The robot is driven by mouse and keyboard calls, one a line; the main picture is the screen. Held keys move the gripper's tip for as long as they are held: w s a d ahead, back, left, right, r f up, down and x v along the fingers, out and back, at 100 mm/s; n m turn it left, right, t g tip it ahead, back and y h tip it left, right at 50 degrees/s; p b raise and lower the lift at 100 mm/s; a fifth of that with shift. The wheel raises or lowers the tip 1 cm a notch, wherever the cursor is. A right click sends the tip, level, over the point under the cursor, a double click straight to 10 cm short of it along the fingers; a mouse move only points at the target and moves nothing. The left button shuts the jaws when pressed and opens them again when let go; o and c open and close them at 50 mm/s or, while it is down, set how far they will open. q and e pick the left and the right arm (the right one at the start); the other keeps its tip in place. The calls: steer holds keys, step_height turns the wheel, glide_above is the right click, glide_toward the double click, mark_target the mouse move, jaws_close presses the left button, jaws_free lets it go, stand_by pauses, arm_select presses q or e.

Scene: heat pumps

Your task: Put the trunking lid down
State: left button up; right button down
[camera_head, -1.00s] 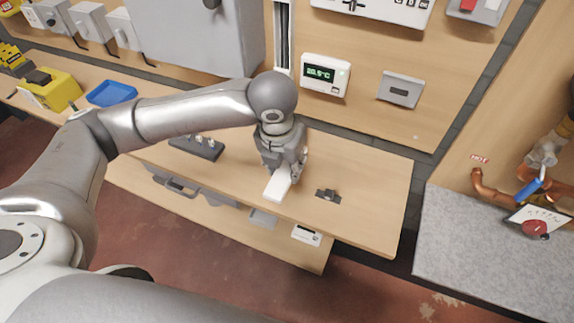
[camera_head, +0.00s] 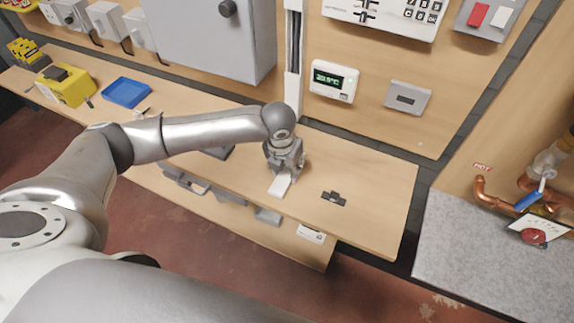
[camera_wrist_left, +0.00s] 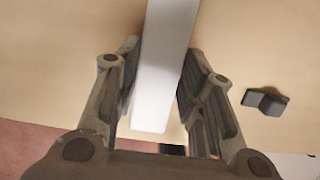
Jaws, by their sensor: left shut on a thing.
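The trunking lid (camera_head: 280,187) is a white, flat strip at the wooden bench top, near its front edge. My left gripper (camera_head: 287,170) is over the bench and shut on the lid. In the left wrist view the lid (camera_wrist_left: 163,70) runs between the two fingers of the gripper (camera_wrist_left: 160,85), one on each side. The lid looks low, close to the bench surface; whether it touches the wood I cannot tell. The upper part of the lid is hidden by the gripper in the head view. My right gripper is in no view.
The wooden bench (camera_head: 375,190) is clear to the right, except for a small dark bracket (camera_head: 333,198), also in the left wrist view (camera_wrist_left: 266,101). A blue tray (camera_head: 126,92) and a yellow device (camera_head: 66,86) stand at the left. Open vertical trunking (camera_head: 293,60) is on the wall behind.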

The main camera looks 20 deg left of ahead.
mark_target(283, 179)
arm_select(q)
steer(key=o, duration=1)
steer(key=shift+o, duration=0.2)
step_height(283, 179, up, 12)
steer(key=s+b, duration=0.1)
steer(key=s, duration=0.1)
steer(key=shift+s+b, duration=0.15)
steer(key=shift+b, duration=0.15)
steer(key=shift+f, duration=0.1)
